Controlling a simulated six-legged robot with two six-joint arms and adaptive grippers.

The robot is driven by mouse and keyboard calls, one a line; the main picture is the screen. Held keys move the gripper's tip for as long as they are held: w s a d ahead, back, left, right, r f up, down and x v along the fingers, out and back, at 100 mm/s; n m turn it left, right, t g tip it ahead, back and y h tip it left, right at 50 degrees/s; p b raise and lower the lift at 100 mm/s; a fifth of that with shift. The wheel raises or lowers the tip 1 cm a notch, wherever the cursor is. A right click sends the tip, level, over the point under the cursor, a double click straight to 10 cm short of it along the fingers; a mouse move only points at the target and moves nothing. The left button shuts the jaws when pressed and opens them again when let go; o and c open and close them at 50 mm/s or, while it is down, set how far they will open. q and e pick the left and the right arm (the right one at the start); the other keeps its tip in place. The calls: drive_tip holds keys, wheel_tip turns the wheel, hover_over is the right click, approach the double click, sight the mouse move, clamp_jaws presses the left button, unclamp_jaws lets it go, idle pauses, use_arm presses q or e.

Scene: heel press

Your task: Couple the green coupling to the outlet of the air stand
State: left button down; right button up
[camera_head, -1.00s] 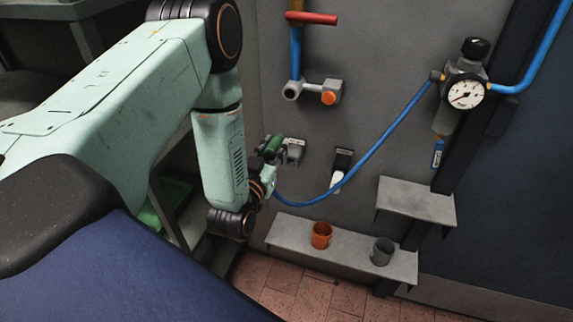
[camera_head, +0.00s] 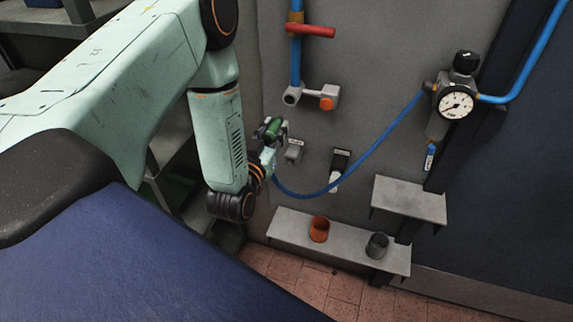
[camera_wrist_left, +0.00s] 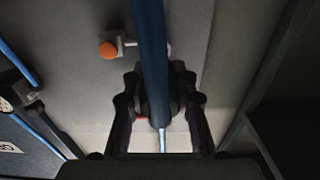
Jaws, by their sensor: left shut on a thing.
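The green coupling (camera_head: 273,129) is held in my left gripper (camera_head: 272,133), which is shut on it. The blue hose (camera_head: 372,148) hangs in a curve between this gripper and the gauge unit. In the left wrist view the hose (camera_wrist_left: 152,60) passes between the two fingers (camera_wrist_left: 160,105) and hides much of the grip; no green shows there. The air stand's blue pipe with a red handle ends in a grey fitting with an orange round end (camera_head: 327,103), above and right of the coupling and apart from it. That orange end (camera_wrist_left: 108,50) also shows in the left wrist view. My right gripper is not in view.
A gauge unit (camera_head: 457,102) is mounted at the right. Small wall holders (camera_head: 293,151) sit just right of my gripper, one with a white part (camera_head: 335,180). A low shelf (camera_head: 287,228) carries an orange cup (camera_head: 319,229) and a grey cup (camera_head: 377,245). Another shelf (camera_head: 410,200) is bare.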

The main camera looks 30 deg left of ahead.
sight(279, 117)
use_arm(q)
drive_tip(key=shift+r+p, duration=0.35)
drive_tip(key=shift+r, duration=0.35)
drive_tip(key=shift+f, duration=0.1)
drive_tip(key=shift+b+x, duration=0.55)
drive_tip(key=shift+x, duration=1.9)
drive_tip(key=shift+w, duration=0.1)
drive_tip(key=shift+b+x, duration=0.3)
drive_tip(key=shift+x, duration=0.95)
idle(0.3)
drive_tip(key=shift+w, duration=0.2)
